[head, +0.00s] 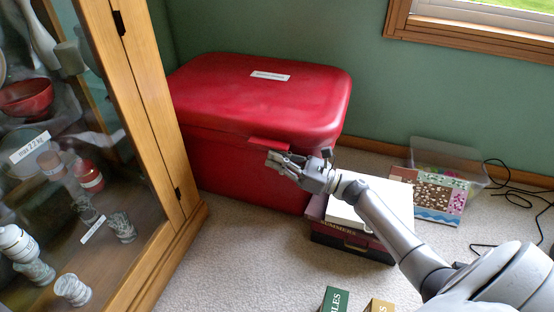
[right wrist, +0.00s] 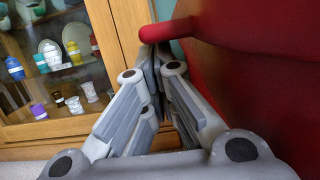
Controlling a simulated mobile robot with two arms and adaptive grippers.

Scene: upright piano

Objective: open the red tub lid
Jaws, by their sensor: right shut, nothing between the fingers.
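The red tub (head: 235,165) stands on the carpet against the green wall. Its red lid (head: 255,95) lies flat on it and looks closed, with a white label (head: 270,75) on top. A small red lip (head: 268,143) sticks out from the lid's front edge. My right gripper (head: 272,160) is just below this lip, in front of the tub's front wall. In the right wrist view its fingers (right wrist: 156,58) are shut and empty, with their tips close under the red lip (right wrist: 165,30). I cannot tell whether they touch it. My left gripper is not in view.
A wooden glass-front cabinet (head: 155,110) stands close at the left of the tub. Boxes with a white top (head: 375,205) sit under my right forearm. A clear bin (head: 445,155), a patterned board (head: 440,195) and black cables (head: 515,190) lie at the right.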

